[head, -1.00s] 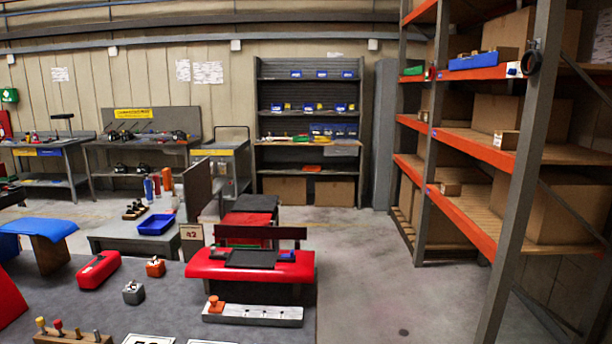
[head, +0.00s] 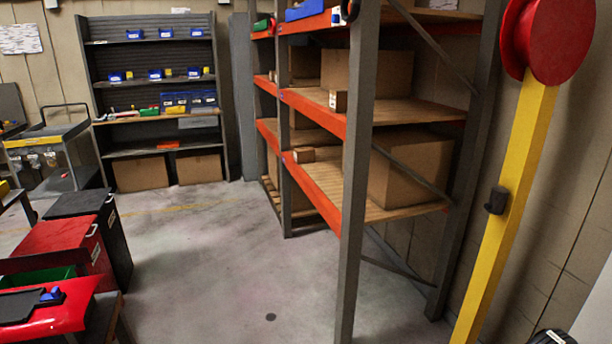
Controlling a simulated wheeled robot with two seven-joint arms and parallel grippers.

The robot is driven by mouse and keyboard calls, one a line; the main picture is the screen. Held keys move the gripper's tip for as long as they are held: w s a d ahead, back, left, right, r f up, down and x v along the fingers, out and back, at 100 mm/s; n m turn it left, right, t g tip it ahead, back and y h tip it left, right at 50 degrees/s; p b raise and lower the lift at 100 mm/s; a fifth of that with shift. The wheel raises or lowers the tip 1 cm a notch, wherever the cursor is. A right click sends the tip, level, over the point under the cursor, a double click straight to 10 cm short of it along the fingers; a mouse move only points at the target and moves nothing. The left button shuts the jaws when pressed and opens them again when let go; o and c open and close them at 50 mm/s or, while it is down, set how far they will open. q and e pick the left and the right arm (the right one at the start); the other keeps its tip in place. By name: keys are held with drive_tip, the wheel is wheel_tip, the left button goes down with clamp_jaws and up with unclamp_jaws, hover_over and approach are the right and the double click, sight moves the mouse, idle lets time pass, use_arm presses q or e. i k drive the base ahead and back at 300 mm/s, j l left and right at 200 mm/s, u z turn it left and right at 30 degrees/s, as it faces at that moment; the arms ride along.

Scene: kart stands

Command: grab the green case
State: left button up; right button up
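No thing in the head view is plainly a green case. A small green object (head: 263,25) sits on the upper level of the orange and grey rack, at its left end, partly hidden by a post. A green tray or bin (head: 40,281) shows at the lower left, partly hidden behind the red kart part. A small flat green item (head: 150,111) lies on the back shelf unit. Neither of my grippers is in view.
The orange and grey rack (head: 328,188) holds cardboard boxes (head: 410,168). A yellow post (head: 505,210) with a red reel (head: 548,40) stands at the right. Red and black bins (head: 92,225) stand at the left. The grey floor (head: 215,265) between is open.

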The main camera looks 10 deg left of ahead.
sight(157, 113)
drive_tip(key=i+u, duration=0.2)
drive_tip(key=i, duration=0.3)
drive_tip(key=i+l+u, duration=0.25)
drive_tip(key=i, duration=0.25)
drive_tip(key=i+l+u, duration=0.2)
drive_tip(key=i, duration=0.25)
drive_tip(key=i+u, duration=0.25)
drive_tip(key=i, duration=0.6)
drive_tip(key=i+u, duration=0.25)
drive_tip(key=i, duration=1.45)
drive_tip(key=i+j+z, duration=0.1)
drive_tip(key=i, duration=0.8)
drive_tip(key=i+z, duration=0.25)
drive_tip(key=i, duration=3.1)
drive_tip(key=i+u, duration=0.2)
drive_tip(key=i, duration=0.65)
drive_tip(key=i+l+u, duration=0.1)
drive_tip(key=i+u, duration=0.15)
drive_tip(key=i, duration=0.6)
